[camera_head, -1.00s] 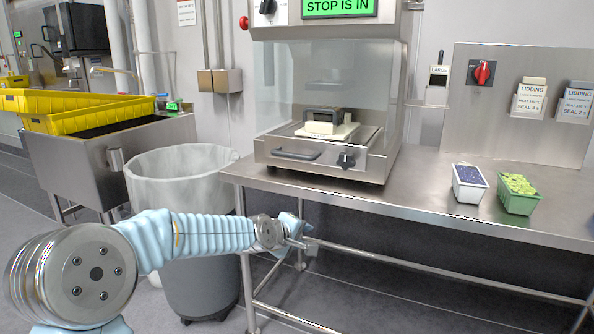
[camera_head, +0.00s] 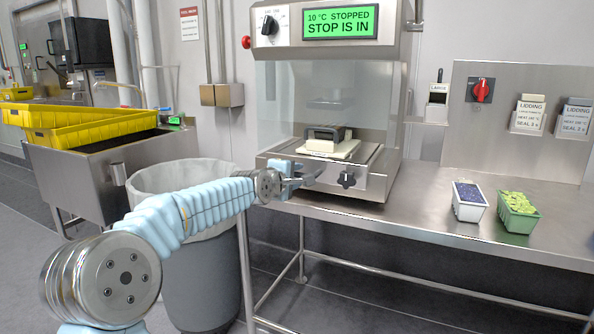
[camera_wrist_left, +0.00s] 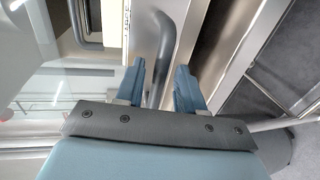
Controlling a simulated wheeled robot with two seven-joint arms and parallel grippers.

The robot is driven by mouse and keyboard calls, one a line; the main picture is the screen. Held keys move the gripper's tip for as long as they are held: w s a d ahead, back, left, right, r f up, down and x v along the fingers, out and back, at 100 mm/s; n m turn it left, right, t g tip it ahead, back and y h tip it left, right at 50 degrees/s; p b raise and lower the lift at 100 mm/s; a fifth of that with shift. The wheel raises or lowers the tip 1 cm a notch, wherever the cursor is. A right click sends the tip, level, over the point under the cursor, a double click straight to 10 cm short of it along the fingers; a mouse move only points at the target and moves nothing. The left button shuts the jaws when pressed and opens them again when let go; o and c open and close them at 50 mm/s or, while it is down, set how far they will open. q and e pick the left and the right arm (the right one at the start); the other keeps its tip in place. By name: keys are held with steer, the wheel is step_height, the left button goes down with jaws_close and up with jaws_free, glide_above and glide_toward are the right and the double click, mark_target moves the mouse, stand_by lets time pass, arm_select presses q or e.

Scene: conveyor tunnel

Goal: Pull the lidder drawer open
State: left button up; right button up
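The lidder (camera_head: 330,100) is a steel machine on the bench with a clear hood and a green display reading "10 °C STOPPED / STOP IS IN". Its drawer (camera_head: 371,158), with a cream block and dark handle on top, looks shut. My left gripper (camera_head: 311,177) is at the left of the drawer front and partly hides the grey bar handle (camera_wrist_left: 165,45). In the left wrist view, the left gripper's two blue fingers (camera_wrist_left: 160,85) are apart. The handle runs between them, with gaps visible on both sides. My right gripper is not in view.
A black knob (camera_head: 347,180) sits on the front, right of the handle. Two tubs, one purple-filled (camera_head: 469,212) and one green-filled (camera_head: 517,224), stand on the steel bench (camera_head: 420,205). A grey lined bin (camera_head: 205,280) stands below my left arm.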

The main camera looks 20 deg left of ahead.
arm_select(q)
steer(key=shift+x, duration=0.95)
steer(key=shift+s, duration=0.1)
jaws_close()
